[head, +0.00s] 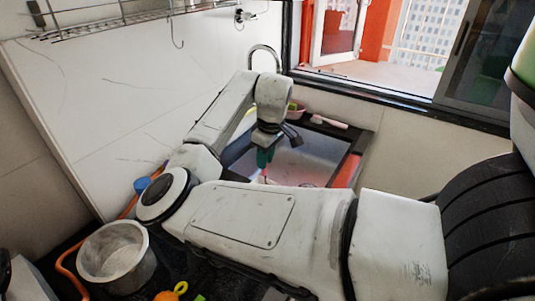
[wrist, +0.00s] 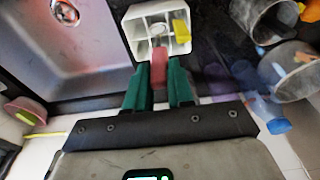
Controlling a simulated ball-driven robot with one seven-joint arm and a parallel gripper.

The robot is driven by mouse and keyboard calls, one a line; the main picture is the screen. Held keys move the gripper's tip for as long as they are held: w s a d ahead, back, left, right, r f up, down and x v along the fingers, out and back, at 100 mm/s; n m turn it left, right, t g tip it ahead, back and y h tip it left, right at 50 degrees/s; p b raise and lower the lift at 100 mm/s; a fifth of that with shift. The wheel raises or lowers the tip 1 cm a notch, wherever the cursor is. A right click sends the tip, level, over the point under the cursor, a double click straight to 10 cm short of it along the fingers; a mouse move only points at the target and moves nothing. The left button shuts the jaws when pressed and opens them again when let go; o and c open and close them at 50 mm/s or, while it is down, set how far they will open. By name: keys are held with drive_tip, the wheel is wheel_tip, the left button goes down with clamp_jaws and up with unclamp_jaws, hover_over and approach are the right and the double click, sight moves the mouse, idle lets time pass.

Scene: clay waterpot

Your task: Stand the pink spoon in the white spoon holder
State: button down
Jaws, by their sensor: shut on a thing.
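In the wrist view my gripper (wrist: 160,75) is shut on the pink spoon (wrist: 159,56), which shows as a short pink piece between the green fingers. The white spoon holder (wrist: 135,34) is just past the fingertips, and the spoon's visible end overlaps its near side. I cannot tell whether the spoon is inside a compartment or in front of the wall. A yellow utensil (wrist: 182,29) is in the holder's right side. In the head view my gripper (head: 264,158) points down over the sink area; the holder is hidden behind my arm.
The metal sink (wrist: 98,55) lies left of the holder. A pink bowl (wrist: 25,112) is at the far left. At the right are a grey metal pot (wrist: 292,72) and a clear bottle with a blue end (wrist: 267,112). In the head view a pot (head: 117,258) stands at lower left.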

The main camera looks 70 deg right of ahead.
sight(266, 174)
drive_tip(key=shift+d+f+b, duration=0.15)
drive_tip(key=shift+f+b, duration=0.1)
drive_tip(key=shift+f, duration=0.7)
drive_tip(key=shift+d+f+b, duration=0.15)
drive_tip(key=shift+f+b, duration=0.1)
drive_tip(key=shift+f, duration=0.65)
drive_tip(key=shift+a+f+b, duration=0.15)
drive_tip(key=shift+f+b, duration=0.2)
drive_tip(key=shift+f, duration=1.05)
drive_tip(key=c, duration=0.9)
unclamp_jaws()
wheel_tip(266, 174, up, 11)
drive_tip(key=s, duration=0.1)
drive_tip(key=shift+s+b, duration=0.3)
drive_tip(key=shift+b, duration=0.05)
drive_tip(key=shift+a+f, duration=0.1)
